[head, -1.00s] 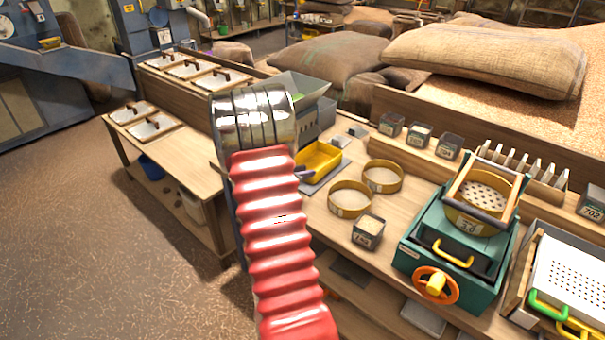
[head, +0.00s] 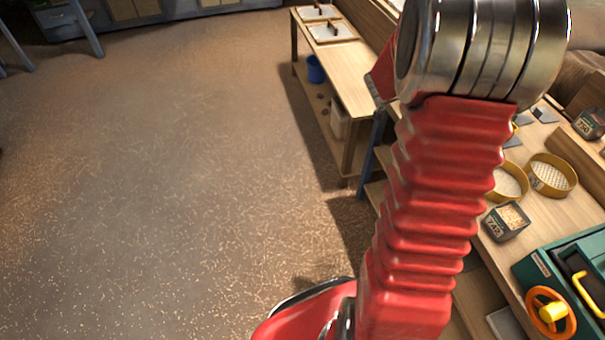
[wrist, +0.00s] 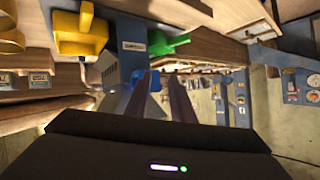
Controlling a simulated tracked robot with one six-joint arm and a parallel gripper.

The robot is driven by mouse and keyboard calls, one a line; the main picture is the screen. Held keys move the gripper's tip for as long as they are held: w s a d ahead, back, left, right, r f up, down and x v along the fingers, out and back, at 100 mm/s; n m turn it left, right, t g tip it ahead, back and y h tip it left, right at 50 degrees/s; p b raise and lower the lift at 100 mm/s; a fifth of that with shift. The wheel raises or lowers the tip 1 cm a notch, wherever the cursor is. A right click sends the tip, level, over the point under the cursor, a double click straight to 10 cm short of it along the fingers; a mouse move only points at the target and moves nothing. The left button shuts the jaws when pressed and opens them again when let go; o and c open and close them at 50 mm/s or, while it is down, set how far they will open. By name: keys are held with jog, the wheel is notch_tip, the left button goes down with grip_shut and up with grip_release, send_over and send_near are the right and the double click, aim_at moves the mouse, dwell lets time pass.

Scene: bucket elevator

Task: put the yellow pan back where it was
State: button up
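The yellow pan (wrist: 80,38), a shallow tray with a grip, shows at the upper left of the wrist view, beside a grey-blue box with a label (wrist: 128,55). In the head view my arm hides the pan. My gripper (wrist: 163,88) shows its two dark tapered fingers apart, with a gap between them. I see nothing clearly held; a small blue shape lies behind the gap. The pan is left of and beyond the fingers, not between them. The gripper is hidden in the head view.
A green piece (wrist: 170,43) is right of the box. A blue bucket (head: 316,69) is under the far bench. Open floor lies left.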

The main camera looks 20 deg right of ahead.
jog(key=w+a+r+n+t+y, duration=0.2)
jog(key=a+r+n+y, duration=0.15)
jog(key=a, duration=0.75)
jog(key=w+a+r+n+t+y, duration=0.25)
jog(key=a+r, duration=0.25)
jog(key=a, duration=0.6)
jog(key=s+a+r+n+g+y, duration=0.15)
jog(key=s+a, duration=0.25)
jog(key=a, duration=0.4)
jog(key=s+a+n+y, duration=0.3)
jog(key=s+a, duration=0.2)
jog(key=a, duration=0.2)
jog(key=s+a+f+n+g, duration=0.1)
jog(key=s+a+n+g, duration=0.1)
jog(key=s, duration=0.7)
jog(key=s+a+f+n+g, duration=0.1)
jog(key=s+a, duration=0.4)
jog(key=s, duration=0.5)
jog(key=shift+f+n+g, duration=0.4)
jog(key=shift+f+n, duration=0.1)
jog(key=shift+n, duration=0.15)
jog(key=shift+s+y, duration=0.1)
jog(key=shift+y, duration=0.15)
